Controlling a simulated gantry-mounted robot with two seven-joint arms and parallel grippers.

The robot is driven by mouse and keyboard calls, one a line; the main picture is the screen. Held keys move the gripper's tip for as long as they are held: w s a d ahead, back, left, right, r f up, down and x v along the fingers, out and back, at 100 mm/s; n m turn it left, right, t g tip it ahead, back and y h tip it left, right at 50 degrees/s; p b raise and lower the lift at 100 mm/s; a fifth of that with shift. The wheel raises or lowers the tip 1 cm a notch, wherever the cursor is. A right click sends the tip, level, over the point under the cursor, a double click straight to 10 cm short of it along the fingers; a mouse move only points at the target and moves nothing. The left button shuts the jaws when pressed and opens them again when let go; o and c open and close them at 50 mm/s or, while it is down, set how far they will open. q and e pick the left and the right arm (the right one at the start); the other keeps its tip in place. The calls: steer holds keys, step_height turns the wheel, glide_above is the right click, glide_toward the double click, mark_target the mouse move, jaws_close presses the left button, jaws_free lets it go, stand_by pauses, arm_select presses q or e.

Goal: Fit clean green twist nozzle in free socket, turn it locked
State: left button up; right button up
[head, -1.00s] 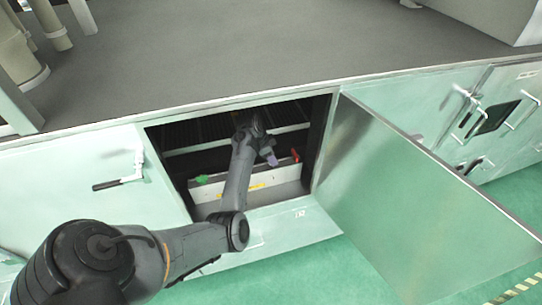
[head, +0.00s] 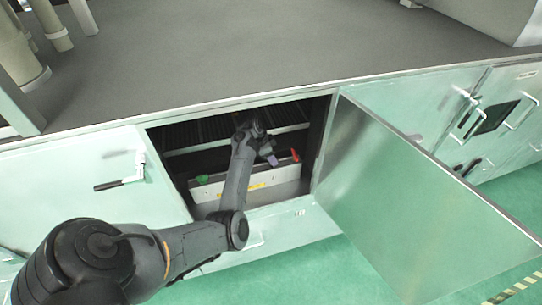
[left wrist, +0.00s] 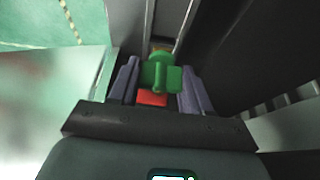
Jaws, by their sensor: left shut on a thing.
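My left gripper (head: 268,157) reaches into the open cabinet bay, with its purple-grey fingers over the right part of a white rail. In the left wrist view the fingers (left wrist: 160,84) are shut on a green nozzle (left wrist: 160,73) with a winged body. In the head view the fingers hide this nozzle. A red piece (left wrist: 152,98) shows just below it, and a red piece (head: 295,155) stands at the rail's right end. Another green piece (head: 202,179) sits at the rail's left end. Which socket is free cannot be told. My right gripper is not in view.
The white rail (head: 225,186) with a yellow label spans the bay. The open door (head: 400,190) stands out to the right of the bay. The grey top (head: 250,60) lies above. A closed door with a handle (head: 120,183) is at left.

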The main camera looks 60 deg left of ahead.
arm_select(q)
steer(key=shift+p, duration=0.35)
steer(key=shift+f+b, duration=0.45)
steer(key=shift+f, duration=0.9)
steer(key=o, duration=1.1)
steer(key=shift+r, duration=0.1)
steer(key=v, duration=1)
steer(key=shift+s+r, duration=0.2)
steer(key=shift+r, duration=0.1)
steer(key=shift+c, duration=0.3)
